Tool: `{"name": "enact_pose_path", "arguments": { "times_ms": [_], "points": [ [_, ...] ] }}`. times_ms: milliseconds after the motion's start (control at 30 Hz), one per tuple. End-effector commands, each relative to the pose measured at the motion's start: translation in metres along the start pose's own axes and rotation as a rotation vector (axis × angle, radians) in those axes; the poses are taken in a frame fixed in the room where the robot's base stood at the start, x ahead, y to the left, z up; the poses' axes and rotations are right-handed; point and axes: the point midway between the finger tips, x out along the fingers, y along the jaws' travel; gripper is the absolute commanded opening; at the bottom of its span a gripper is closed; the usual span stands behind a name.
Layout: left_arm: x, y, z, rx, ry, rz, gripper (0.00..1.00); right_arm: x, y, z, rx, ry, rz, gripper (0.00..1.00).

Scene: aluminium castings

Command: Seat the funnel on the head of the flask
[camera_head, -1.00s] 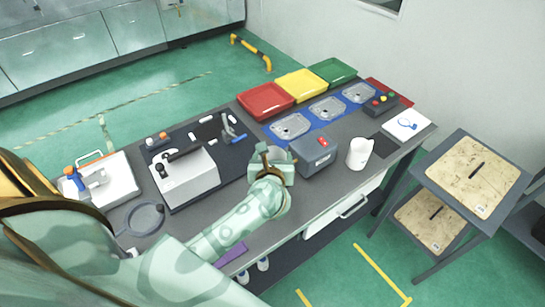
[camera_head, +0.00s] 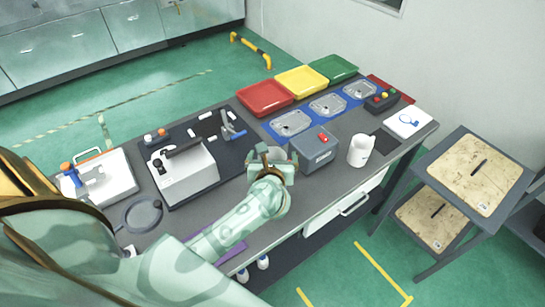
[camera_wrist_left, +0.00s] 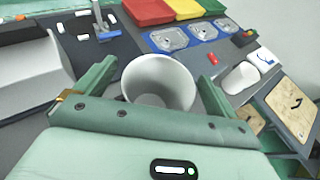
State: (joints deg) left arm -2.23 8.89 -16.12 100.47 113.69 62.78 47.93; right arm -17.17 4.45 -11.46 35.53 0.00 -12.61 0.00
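A pale, wide-mouthed round vessel (camera_wrist_left: 160,82), seen from above, stands between the fingers of my left gripper (camera_wrist_left: 157,70). I cannot tell whether it is the funnel or the flask. In the head view my left gripper (camera_head: 270,153) is low over the table, left of a grey box, and partly hides the vessel (camera_head: 278,153). The fingers are wide apart, one on each side of the rim; I cannot tell whether they press on it. No other funnel or flask is clearly recognisable. My right gripper is not in view.
A grey box (camera_head: 316,150) stands close to the right of my left gripper, then a white jug (camera_head: 359,151). A white machine (camera_head: 185,172) stands to the left. Red (camera_head: 264,97), yellow (camera_head: 301,80) and green trays (camera_head: 334,68) line the back.

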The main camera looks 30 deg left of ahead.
Motion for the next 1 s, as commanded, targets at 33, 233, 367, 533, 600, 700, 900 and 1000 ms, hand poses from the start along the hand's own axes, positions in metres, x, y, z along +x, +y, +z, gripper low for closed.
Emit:
{"name": "enact_pose_path", "arguments": {
  "times_ms": [33,233,367,533,600,700,900,1000],
  "points": [
    [0.0,0.0,0.0,0.0,0.0,0.0,0.95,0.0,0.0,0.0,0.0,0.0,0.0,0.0],
    [-0.004,0.0,-0.001,-0.001,0.001,-0.001,0.95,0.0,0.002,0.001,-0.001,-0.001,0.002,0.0],
    [-0.022,-0.001,-0.001,-0.002,0.003,-0.002,0.95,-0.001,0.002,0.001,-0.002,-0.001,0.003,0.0],
    [-0.067,0.0,-0.002,-0.003,0.004,-0.002,0.95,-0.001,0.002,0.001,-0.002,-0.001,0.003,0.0],
    [-0.087,0.0,-0.002,-0.004,0.005,-0.001,0.95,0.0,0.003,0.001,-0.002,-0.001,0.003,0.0],
    [-0.113,0.0,-0.002,-0.004,0.004,-0.001,0.95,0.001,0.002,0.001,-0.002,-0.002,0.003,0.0],
    [-0.15,0.0,-0.002,-0.001,0.003,-0.001,0.95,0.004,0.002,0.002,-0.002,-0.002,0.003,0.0],
    [-0.159,0.0,-0.001,-0.001,0.001,0.0,0.95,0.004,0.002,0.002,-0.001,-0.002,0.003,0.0]
  ]
}}
